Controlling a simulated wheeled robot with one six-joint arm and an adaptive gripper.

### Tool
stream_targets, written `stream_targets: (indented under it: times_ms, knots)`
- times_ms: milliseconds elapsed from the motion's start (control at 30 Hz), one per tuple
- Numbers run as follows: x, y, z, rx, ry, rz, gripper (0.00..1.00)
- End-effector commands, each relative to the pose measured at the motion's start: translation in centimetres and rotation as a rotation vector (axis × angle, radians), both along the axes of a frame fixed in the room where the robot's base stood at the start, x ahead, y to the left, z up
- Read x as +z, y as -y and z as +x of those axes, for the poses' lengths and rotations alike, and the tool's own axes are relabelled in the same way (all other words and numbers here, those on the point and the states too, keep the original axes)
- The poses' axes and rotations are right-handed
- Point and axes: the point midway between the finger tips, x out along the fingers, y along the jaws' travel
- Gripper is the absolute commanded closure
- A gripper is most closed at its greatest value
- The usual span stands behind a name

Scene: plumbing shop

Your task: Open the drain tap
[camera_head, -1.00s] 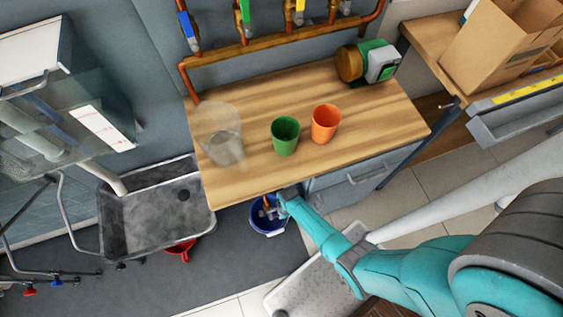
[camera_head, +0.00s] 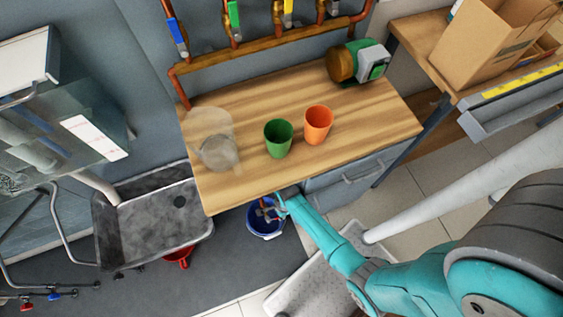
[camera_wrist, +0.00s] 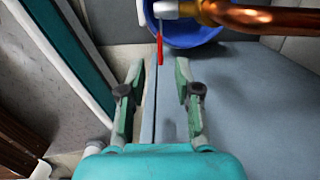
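The drain tap shows in the wrist view as a silver valve body (camera_wrist: 166,9) on a copper pipe (camera_wrist: 250,17), with a thin red lever (camera_wrist: 159,48) pointing towards my gripper. My gripper (camera_wrist: 160,74) is open, its two fingers apart on either side of the line of the lever. The lever's tip is near the fingertips; I cannot tell whether it is between them. In the head view my gripper (camera_head: 279,205) is below the bench's front edge, beside the tap's copper end (camera_head: 264,208) above a blue bucket (camera_head: 265,230). The bench hides the rest of the pipe.
The wooden bench (camera_head: 330,90) above carries a clear container (camera_head: 217,152), a green cup (camera_head: 278,139), an orange cup (camera_head: 318,125) and a green-and-copper pump (camera_head: 357,63). A grey sink (camera_head: 150,225) stands left. A drawer front (camera_head: 350,175) is right of my gripper.

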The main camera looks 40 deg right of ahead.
Motion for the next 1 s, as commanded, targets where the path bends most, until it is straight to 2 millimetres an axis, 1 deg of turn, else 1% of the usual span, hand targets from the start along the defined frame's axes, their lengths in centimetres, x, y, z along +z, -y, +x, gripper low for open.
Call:
stream_targets:
  times_ms: [33,100,300,500,767,800,900,1000]
  knots:
    - [0.9,0.1,0.0,0.0,0.002,-0.001,0.67]
    - [2.0,0.2,0.0,0.0,0.003,-0.001,0.67]
    - [4.4,0.5,-0.1,0.0,0.002,-0.001,0.67]
    - [5.4,0.6,-0.3,0.0,-0.001,0.0,0.67]
    - [5.5,0.6,-0.2,0.0,-0.001,0.0,0.67]
    - [5.5,0.6,-0.2,0.001,0.0,0.0,0.77]
    - [5.5,0.6,-0.3,0.021,0.005,-0.004,1.0]
    - [5.6,0.5,-0.5,0.095,0.025,-0.017,1.0]
